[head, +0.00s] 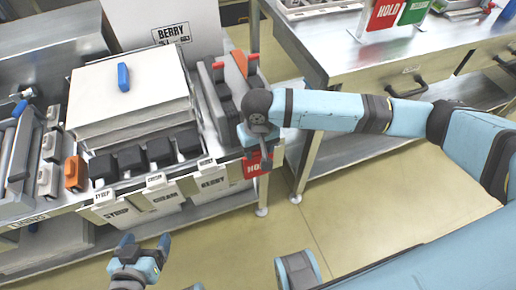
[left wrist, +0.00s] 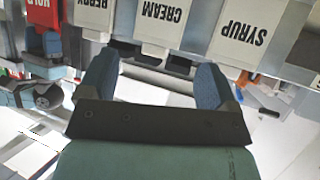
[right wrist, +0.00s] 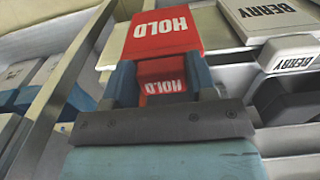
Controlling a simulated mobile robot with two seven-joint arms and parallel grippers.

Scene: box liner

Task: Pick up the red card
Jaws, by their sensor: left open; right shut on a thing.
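A red card with the word HOLD (head: 256,167) is at the right front corner of the counter in the head view. My right gripper (head: 257,150) comes down from above and is shut on it. In the right wrist view, the red card (right wrist: 165,33) extends beyond the fingers, and a smaller red HOLD face (right wrist: 163,85) shows between them. I cannot tell whether the card still touches its support. My left gripper (head: 146,243) is open and empty, low in front of the counter. The left wrist view also shows the red card (left wrist: 13,14) at its top left corner.
Bins labelled SYRUP (head: 118,213), CREAM and BERRY hang on the counter front. A white lidded box (head: 125,98) stands behind them. Another red HOLD sign (head: 388,14) and a green sign (head: 414,10) stand on the right bench (head: 320,40). Floor (head: 330,215) is clear between.

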